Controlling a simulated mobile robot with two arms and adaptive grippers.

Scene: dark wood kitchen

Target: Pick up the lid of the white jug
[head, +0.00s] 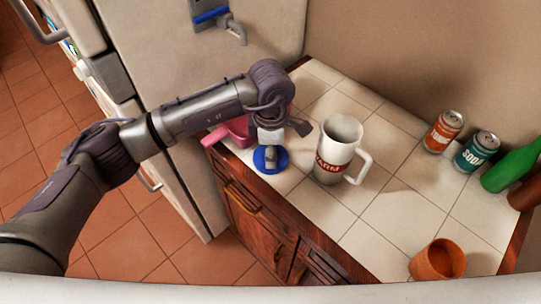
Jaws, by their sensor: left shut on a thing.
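The white jug (336,150) stands upright on the tiled counter, its handle to the right and a red label on its front. Its top is open and I see into it. My left gripper (270,156) is just left of the jug, pointing down. It is shut on a round blue lid (259,164), which it holds beside the jug at the counter's front edge. Whether the lid touches the counter I cannot tell. My right gripper is not in view.
A pink container (233,131) is partly hidden behind my left arm. An orange can (444,131), a teal soda can (476,152) and a green bottle (512,169) stand at the right. An orange cup (438,261) is near the front right. The counter between is clear.

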